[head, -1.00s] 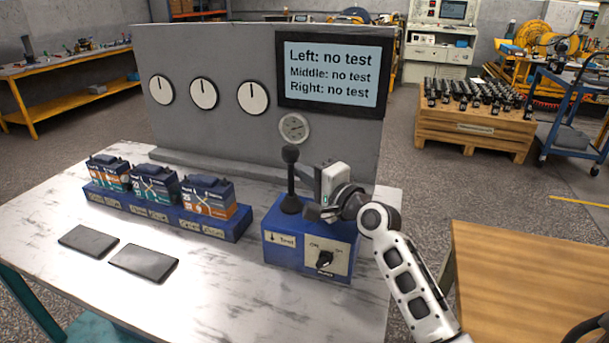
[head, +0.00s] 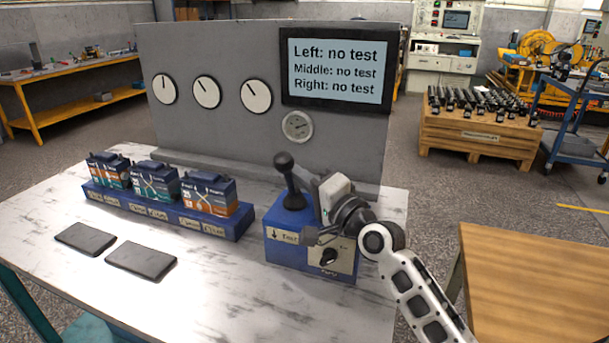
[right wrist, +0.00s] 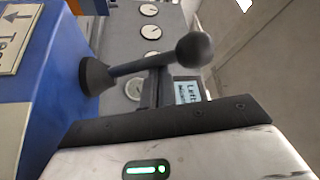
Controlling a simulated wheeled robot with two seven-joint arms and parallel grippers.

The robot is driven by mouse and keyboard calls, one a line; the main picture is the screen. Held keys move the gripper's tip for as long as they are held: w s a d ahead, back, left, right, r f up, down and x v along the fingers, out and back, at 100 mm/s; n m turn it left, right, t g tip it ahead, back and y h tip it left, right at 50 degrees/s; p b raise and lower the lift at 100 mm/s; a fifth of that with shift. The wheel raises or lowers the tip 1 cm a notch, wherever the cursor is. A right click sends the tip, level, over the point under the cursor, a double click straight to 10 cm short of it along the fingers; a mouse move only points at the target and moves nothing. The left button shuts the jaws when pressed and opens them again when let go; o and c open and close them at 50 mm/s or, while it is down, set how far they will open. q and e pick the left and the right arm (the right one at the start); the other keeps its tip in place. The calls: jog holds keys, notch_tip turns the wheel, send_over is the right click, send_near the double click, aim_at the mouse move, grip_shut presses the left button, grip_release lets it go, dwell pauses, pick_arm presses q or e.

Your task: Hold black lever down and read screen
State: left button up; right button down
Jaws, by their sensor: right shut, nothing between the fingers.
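The black lever (head: 288,180) stands on the blue box marked Test (head: 283,255) and leans slightly, its ball knob toward the panel and left. In the right wrist view the lever (right wrist: 140,65) crosses in front of my finger. My right gripper (head: 314,202) is shut with nothing in it, right beside the lever's shaft; whether it touches is unclear. The screen (head: 336,68) reads "Left: no test, Middle: no test, Right: no test". It shows partly in the right wrist view (right wrist: 187,92). My left gripper is not in view.
A rotary switch (head: 329,256) sits on the box front. Two dark flat plates (head: 141,261) lie on the white table.

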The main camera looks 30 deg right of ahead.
jog(key=shift+s+a+f, duration=0.1)
jog(key=shift+s+a, duration=0.05)
jog(key=shift+a, duration=0.1)
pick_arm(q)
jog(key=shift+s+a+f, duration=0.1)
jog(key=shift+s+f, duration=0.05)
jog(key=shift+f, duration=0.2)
pick_arm(e)
jog(key=shift+a+f, duration=0.1)
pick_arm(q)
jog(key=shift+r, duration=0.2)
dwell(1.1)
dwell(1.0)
pick_arm(e)
jog(key=s+d+b, duration=0.1)
jog(key=s+d, duration=0.1)
jog(key=s, duration=0.1)
jog(key=s+d+b, duration=0.1)
jog(key=s+d, duration=0.2)
jog(key=shift+s+d+f, duration=0.15)
jog(key=shift+s+f, duration=0.05)
jog(key=shift+s, duration=0.05)
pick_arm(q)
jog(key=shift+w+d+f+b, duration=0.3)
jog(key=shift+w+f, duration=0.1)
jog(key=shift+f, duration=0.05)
pick_arm(e)
jog(key=shift+s+d, duration=0.2)
jog(key=shift+s, duration=0.45)
